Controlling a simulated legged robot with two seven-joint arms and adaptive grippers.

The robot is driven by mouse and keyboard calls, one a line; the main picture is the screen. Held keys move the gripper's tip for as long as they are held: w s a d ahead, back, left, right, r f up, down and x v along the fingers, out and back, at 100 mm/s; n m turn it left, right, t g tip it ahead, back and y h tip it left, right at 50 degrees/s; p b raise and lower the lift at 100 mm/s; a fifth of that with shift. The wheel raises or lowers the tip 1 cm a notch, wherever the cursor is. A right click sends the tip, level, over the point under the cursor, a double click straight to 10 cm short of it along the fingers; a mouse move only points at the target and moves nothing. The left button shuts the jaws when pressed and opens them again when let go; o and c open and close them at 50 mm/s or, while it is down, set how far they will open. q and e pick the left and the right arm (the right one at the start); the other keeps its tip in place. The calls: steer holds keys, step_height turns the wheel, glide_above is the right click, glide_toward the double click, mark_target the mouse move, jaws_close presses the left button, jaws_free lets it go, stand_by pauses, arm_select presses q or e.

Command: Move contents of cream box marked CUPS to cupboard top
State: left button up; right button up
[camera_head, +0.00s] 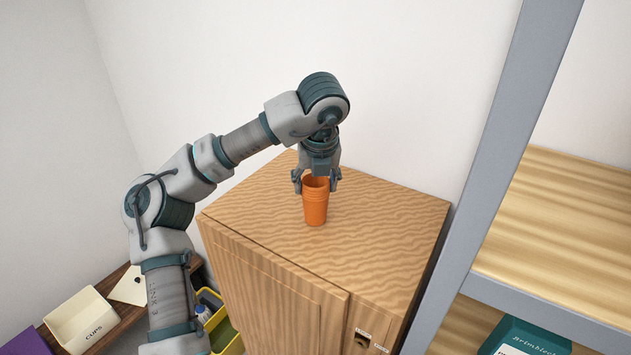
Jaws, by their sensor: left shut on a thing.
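My left gripper (316,184) is shut on an orange cup (315,208) over the cupboard top (385,220). The cup is upright, its base at or just above the wood; I cannot tell whether it touches. The wooden cupboard stands against the white wall, and no other object shows on its top. The cream box marked CUPS (88,333) is at the lower left, and the part of its inside that shows looks empty. My right gripper is not in view.
The cream box is on a low wooden surface (125,312), beside a purple thing (27,343) and a cream panel (130,287). A yellow crate (232,347) is partly behind my arm. A grey-framed shelf (500,150) with a teal box (527,338) stands right of the cupboard.

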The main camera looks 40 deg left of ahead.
arm_select(q)
steer(key=shift+f, duration=0.3)
steer(key=o, duration=1.3)
steer(key=shift+o, duration=0.2)
steer(key=v, duration=1.2)
steer(key=shift+d, duration=0.15)
steer(key=shift+w, duration=0.1)
